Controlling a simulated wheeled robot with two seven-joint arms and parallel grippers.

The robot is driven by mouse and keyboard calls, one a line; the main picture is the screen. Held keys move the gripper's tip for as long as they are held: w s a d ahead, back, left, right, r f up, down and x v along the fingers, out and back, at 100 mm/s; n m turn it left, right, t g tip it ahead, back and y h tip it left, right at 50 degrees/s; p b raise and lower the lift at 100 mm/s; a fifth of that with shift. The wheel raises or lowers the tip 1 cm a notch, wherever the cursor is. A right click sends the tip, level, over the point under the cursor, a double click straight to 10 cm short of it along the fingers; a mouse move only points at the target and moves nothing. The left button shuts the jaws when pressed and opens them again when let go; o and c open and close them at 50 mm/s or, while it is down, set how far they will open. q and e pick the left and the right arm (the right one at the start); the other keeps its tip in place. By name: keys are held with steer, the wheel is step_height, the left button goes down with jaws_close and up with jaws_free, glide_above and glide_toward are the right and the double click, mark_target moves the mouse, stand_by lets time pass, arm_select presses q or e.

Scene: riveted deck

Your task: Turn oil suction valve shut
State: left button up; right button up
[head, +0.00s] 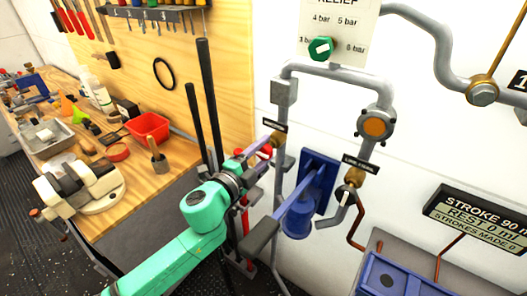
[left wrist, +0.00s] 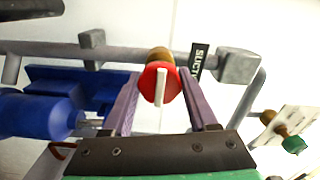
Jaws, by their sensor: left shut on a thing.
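The suction valve has a round red handle (left wrist: 153,82) with a pale bar across it, on a brass stem. Its dark label (left wrist: 198,62), reading "SUCT…", is beside it on the grey pipe. In the head view the red handle (head: 265,153) is partly hidden by my gripper. My left gripper (head: 262,146) reaches it from the lower left. In the left wrist view its two purple fingers (left wrist: 159,78) stand on either side of the red handle, shut on it. My right gripper is not in view.
A blue pump (head: 298,222) with a lever stands just right of my arm. A second labelled valve (head: 354,177) is further right. A green relief knob (head: 320,48) is above. A workbench (head: 165,185) with tools and a red bin (head: 148,127) is at left.

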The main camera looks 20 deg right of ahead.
arm_select(q)
steer(key=o, duration=1.4)
steer(key=shift+a, duration=0.1)
steer(key=b+v, duration=0.3)
steer(key=v, duration=1.1)
steer(key=shift+s+a, duration=0.15)
